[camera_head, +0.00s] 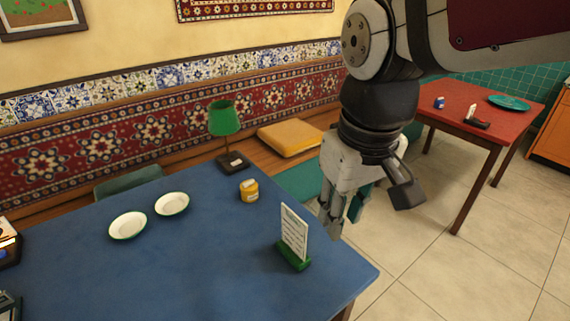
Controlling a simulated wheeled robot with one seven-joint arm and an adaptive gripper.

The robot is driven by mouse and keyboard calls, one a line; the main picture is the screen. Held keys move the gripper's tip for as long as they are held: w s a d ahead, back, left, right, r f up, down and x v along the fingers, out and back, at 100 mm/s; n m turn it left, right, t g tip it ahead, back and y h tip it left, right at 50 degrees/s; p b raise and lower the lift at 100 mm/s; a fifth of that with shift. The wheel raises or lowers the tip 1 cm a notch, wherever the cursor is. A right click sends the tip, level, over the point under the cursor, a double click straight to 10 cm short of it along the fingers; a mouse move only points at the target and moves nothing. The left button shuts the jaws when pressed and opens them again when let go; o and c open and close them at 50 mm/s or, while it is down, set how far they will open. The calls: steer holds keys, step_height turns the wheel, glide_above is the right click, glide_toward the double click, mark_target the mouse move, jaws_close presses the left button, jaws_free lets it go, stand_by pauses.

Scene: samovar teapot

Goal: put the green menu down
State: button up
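The green menu (295,232), a white card with dark lines of text in a green base (293,256), stands upright on the blue table (200,270) near its right edge. My gripper (343,214) hangs pointing down to the right of the card and a little behind it. It looks apart from the menu. Its fingers appear spread, with nothing seen between them, though the view of the fingertips is small and partly dark.
On the blue table are two white plates (127,225) (172,204), a yellow jar (249,190) and a green lamp (224,120). A red table (470,105) with a teal plate (509,103) stands behind at the right. Bare table lies left of the menu.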

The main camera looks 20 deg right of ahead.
steer(key=s+m, duration=0.1)
steer(key=s, duration=0.6)
steer(key=shift+s+f+t, duration=0.3)
steer(key=shift+s+t, duration=0.1)
step_height(320, 180, up, 8)
steer(key=t+p, duration=0.1)
steer(key=p, duration=0.6)
steer(key=shift+r+t, duration=0.15)
steer(key=shift+t, duration=0.15)
